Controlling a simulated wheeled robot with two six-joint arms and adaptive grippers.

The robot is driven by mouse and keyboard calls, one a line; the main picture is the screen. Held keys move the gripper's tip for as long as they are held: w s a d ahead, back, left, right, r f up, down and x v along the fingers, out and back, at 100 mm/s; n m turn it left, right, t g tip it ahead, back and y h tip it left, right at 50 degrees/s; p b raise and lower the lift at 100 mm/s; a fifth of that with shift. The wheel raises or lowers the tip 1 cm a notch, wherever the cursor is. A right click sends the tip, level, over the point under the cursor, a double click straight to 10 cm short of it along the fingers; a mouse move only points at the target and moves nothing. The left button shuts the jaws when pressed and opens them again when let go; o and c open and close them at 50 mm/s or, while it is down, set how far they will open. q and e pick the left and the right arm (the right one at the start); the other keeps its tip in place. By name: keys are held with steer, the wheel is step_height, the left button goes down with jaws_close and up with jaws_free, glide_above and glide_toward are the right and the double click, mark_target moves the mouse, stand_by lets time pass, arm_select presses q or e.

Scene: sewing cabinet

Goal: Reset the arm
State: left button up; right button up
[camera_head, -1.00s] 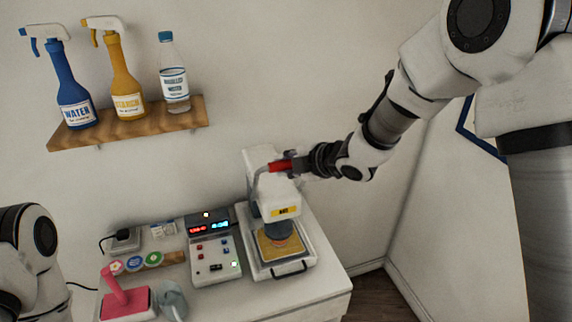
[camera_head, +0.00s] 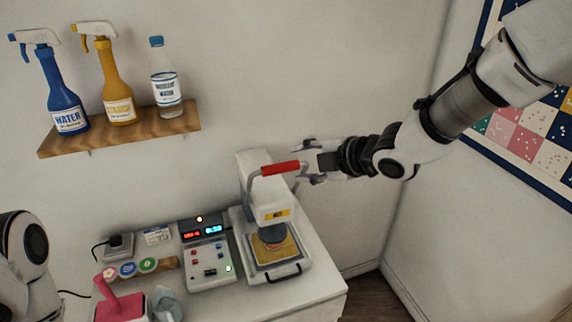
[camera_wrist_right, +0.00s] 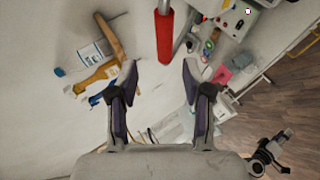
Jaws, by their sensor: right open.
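My right gripper (camera_head: 308,174) is open and empty at the end of my right arm, just right of the heat press. In the right wrist view its two fingers (camera_wrist_right: 157,85) are spread apart. The red handle (camera_head: 281,168) of the press stands just beyond the fingertips, apart from them; it also shows in the right wrist view (camera_wrist_right: 164,38). The white press (camera_head: 262,195) stands on the cabinet with its handle raised. Only a white link of my left arm shows at the left edge of the head view; my left gripper is out of sight.
A control box (camera_head: 207,257) with lit displays stands left of the press. A pink stamp-like tool (camera_head: 122,307) and several round badges lie further left. A wooden shelf (camera_head: 120,132) holds two spray bottles and a water bottle.

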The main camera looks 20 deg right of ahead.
steer(key=v, duration=0.3)
steer(key=shift+w, duration=0.2)
steer(key=shift+s+f, duration=0.1)
steer(key=shift+f, duration=0.05)
